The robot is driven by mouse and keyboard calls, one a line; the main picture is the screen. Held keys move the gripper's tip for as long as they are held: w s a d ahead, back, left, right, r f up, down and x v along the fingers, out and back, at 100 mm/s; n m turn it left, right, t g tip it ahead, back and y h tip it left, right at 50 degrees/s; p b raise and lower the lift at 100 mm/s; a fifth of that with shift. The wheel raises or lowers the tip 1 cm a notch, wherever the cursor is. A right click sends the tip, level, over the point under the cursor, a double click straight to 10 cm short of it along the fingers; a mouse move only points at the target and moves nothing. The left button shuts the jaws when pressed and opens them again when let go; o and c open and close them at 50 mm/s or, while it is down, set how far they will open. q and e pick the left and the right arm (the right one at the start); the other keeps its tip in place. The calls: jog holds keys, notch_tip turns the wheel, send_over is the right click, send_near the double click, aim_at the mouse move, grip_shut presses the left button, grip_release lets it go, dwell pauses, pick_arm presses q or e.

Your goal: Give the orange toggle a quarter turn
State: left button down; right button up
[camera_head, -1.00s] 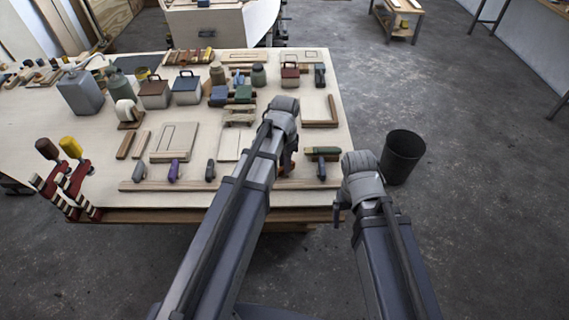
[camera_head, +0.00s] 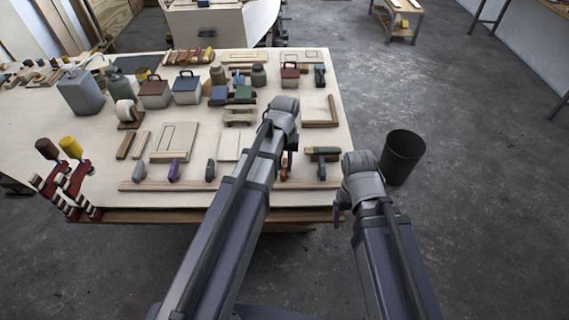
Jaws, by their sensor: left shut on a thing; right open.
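The wooden strip (camera_head: 235,184) along the table's front edge carries a row of toggles. The orange toggle (camera_head: 284,173) shows only as a small orange patch below my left gripper, so its angle is hard to tell. My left gripper (camera_head: 287,163) points down and is shut on the orange toggle, partly hidden by its own wrist. My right gripper (camera_head: 338,214) is open and empty off the table's front right corner, its jaws mostly hidden by its wrist.
A grey toggle (camera_head: 195,169), a purple toggle (camera_head: 174,170) and a dark toggle (camera_head: 210,170) stand left on the strip, a blue one (camera_head: 321,170) right. A green-topped block (camera_head: 322,152) lies close behind. A black bin (camera_head: 402,157) stands on the floor at right.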

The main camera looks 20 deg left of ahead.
aim_at(285, 166)
pick_arm(q)
jog(key=shift+n, duration=0.7)
jog(key=c, duration=0.8)
grip_release()
jog(key=shift+o, duration=0.2)
notch_tip(285, 166, up, 8)
jog(key=p, duration=0.8)
jog(key=shift+f, duration=0.1)
